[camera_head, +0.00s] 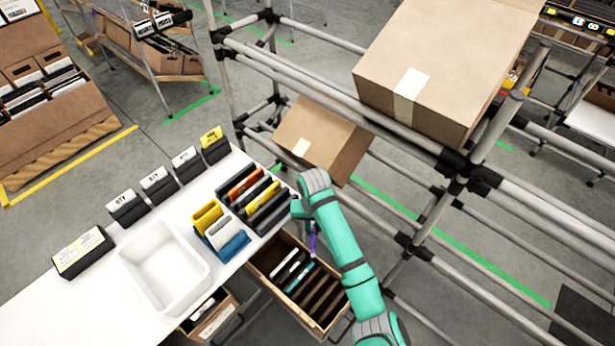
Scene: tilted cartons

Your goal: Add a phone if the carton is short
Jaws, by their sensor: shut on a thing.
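An open, tilted carton (333,324) with slotted dividers sits below the table's right edge. Its left slots hold a few upright phones (287,268), pale and teal; the slots to the right look dark and empty. My gripper (312,231), at the end of my teal arm, points down over the carton's upper right part. It is shut on a thin purple phone (313,245), which hangs upright above or at the slots; I cannot tell whether its lower end is inside one. The fingers are small and partly hidden by my wrist.
The white table (50,312) carries an empty white bin (163,268), a dark rack (268,212) of coloured phones, a yellow, white and blue holder (222,232), and several label stands (127,205). A second carton (215,322) stands below. Pipe shelving (400,140) with closed boxes (440,65) crowds the right.

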